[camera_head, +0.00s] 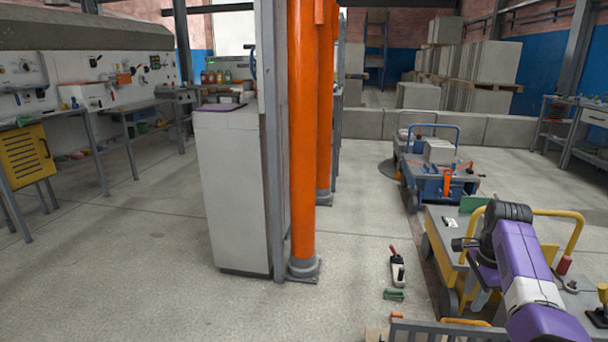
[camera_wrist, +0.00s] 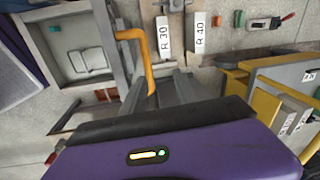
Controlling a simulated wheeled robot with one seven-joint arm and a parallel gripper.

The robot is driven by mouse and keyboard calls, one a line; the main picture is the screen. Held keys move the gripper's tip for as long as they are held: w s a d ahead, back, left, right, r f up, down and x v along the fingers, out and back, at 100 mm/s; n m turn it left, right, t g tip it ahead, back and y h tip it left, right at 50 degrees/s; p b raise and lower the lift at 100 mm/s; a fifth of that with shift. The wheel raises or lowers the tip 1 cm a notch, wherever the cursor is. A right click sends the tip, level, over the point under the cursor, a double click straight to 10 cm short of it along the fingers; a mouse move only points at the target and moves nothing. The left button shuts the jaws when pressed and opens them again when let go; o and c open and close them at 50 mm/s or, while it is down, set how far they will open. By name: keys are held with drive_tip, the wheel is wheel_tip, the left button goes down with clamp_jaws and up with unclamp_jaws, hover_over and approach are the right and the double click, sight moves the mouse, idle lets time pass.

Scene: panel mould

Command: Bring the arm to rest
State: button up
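My arm (camera_head: 523,265), purple and white with a black joint, reaches up from the lower right and bends down over a yellow-edged work cart. My gripper (camera_wrist: 180,88) shows in the wrist view as grey finger parts beyond a purple housing with a black edge. The housing hides much of them, and I cannot tell how far apart the tips are. I see nothing clearly held. An orange bent handle (camera_wrist: 139,48) lies close to the fingers; contact cannot be told. White strips marked R 30 (camera_wrist: 164,40) and R 40 (camera_wrist: 200,34) lie beyond.
The yellow cart (camera_head: 442,232) stands under my arm, with a blue cart (camera_head: 432,185) behind it. A red-handled tool (camera_head: 397,268) and a green piece (camera_head: 394,295) lie left of the cart. An orange column (camera_head: 303,140) and a white cabinet (camera_head: 232,190) stand mid-view. Floor at left is clear.

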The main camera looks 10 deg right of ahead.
drive_tip(key=w+d+r+n+t+h, duration=0.35)
drive_tip(key=w+d+r+t, duration=0.2)
drive_tip(key=w, duration=0.25)
drive_tip(key=s+a+f+n+t, duration=0.4)
drive_tip(key=s+a+n+t, duration=0.15)
drive_tip(key=s+a, duration=0.4)
drive_tip(key=s+a+f+n+t, duration=0.35)
drive_tip(key=s+a+n, duration=0.35)
drive_tip(key=s, duration=0.4)
drive_tip(key=s+a+r+n+y, duration=0.15)
drive_tip(key=s+a, duration=0.45)
drive_tip(key=s, duration=0.6)
drive_tip(key=s+a+r+n+y, duration=0.15)
drive_tip(key=s+a, duration=0.45)
drive_tip(key=s, duration=0.7)
drive_tip(key=s+a+r+n+y, duration=0.1)
drive_tip(key=s+a+r, duration=0.35)
drive_tip(key=s, duration=0.75)
wheel_tip(320, 180, up, 20)
drive_tip(key=a+g+p, duration=0.1)
drive_tip(key=p, duration=2.1)
drive_tip(key=shift+s, duration=0.4)
